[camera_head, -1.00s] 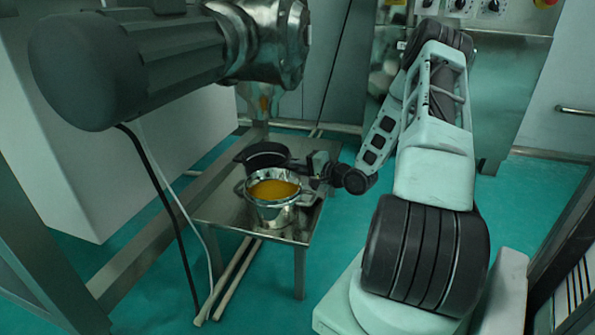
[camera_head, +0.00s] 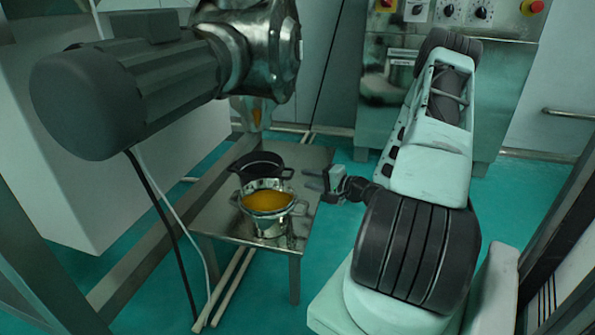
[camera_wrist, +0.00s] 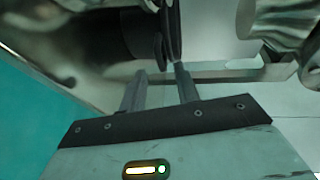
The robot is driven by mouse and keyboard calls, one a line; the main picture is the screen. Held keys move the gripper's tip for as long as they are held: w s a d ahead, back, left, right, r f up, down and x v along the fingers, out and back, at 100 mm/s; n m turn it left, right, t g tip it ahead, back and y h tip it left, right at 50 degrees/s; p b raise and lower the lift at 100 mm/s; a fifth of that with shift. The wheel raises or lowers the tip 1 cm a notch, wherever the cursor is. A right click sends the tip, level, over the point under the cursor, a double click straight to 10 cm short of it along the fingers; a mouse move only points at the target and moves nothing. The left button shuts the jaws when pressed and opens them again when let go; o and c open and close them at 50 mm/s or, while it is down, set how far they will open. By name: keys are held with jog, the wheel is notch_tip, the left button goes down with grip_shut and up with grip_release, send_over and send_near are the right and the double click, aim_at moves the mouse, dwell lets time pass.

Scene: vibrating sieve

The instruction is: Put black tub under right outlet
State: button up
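The black tub (camera_head: 258,161) stands upright at the back of a small steel table, and its handle points right toward my gripper. A steel outlet (camera_head: 252,112) with orange material in its mouth hangs above and slightly left of the tub; I cannot tell whether it is the right outlet. My gripper (camera_head: 309,180) is open and empty, right of the tub and apart from it. In the wrist view, the two fingers (camera_wrist: 159,82) are spread, with the tub (camera_wrist: 125,35) and its handle (camera_wrist: 172,30) beyond the tips.
A steel pot of orange-yellow material (camera_head: 266,203) stands directly in front of the tub and shows at the right of the wrist view (camera_wrist: 283,22). A large motor (camera_head: 130,82) hangs at upper left.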

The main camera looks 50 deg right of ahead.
jog(key=shift+s+r+p, duration=0.2)
jog(key=shift+s+p, duration=0.15)
jog(key=shift+s, duration=0.75)
jog(key=shift+s+r+p, duration=0.2)
jog(key=shift+s+p, duration=0.15)
jog(key=shift+s, duration=0.7)
jog(key=shift+d, duration=0.1)
